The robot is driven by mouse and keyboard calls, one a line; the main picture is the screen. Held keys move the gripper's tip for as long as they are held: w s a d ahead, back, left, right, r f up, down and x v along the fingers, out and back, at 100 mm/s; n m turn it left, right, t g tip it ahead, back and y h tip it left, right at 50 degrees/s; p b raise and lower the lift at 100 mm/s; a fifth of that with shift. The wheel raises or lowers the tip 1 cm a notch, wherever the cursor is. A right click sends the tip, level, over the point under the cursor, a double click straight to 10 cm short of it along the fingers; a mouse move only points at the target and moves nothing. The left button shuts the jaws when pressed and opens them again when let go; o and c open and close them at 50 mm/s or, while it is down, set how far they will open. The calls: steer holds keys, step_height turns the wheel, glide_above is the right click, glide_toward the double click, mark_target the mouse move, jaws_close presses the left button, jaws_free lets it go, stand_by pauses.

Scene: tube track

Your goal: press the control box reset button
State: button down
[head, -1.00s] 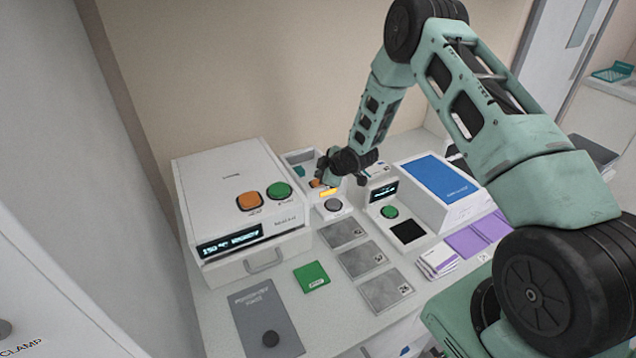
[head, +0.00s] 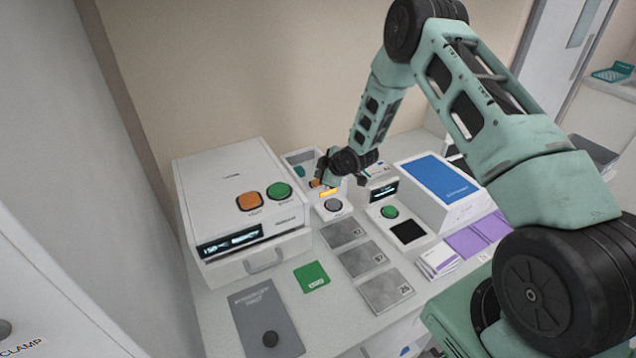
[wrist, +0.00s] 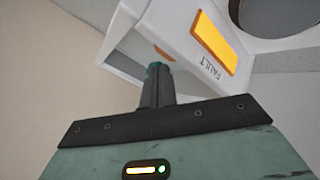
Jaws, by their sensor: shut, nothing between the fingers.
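The control box (wrist: 188,42) is a small white box with a lit orange panel (wrist: 214,42) marked FAULT. The panel also shows in the head view (head: 329,192). An orange round part (wrist: 163,54), which looks like a button, is mostly hidden behind my fingers; a bit of orange also shows in the head view (head: 315,183). No reset label is readable. My gripper (wrist: 155,70) is shut and empty, its tips at the box beside the orange part. I cannot tell whether they touch it. In the head view my gripper (head: 322,178) is at the box's back left.
A grey round knob (head: 333,205) sits in front of the panel. A white machine (head: 225,190) with orange and green buttons stands left. A small unit with a green button (head: 389,212) and a box with a blue top (head: 440,180) stand right. Grey plates (head: 365,259) lie in front.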

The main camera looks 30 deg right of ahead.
steer(key=shift+f, duration=0.15)
steer(key=shift+f+b, duration=0.3)
steer(key=shift+b, duration=0.3)
steer(key=shift+f+b, duration=0.5)
steer(key=shift+b, duration=0.05)
stand_by(0.7)
stand_by(0.3)
steer(key=shift+r+p, duration=0.4)
steer(key=shift+r, duration=0.55)
steer(key=shift+r+p, duration=1.3)
steer(key=shift+r, duration=1.2)
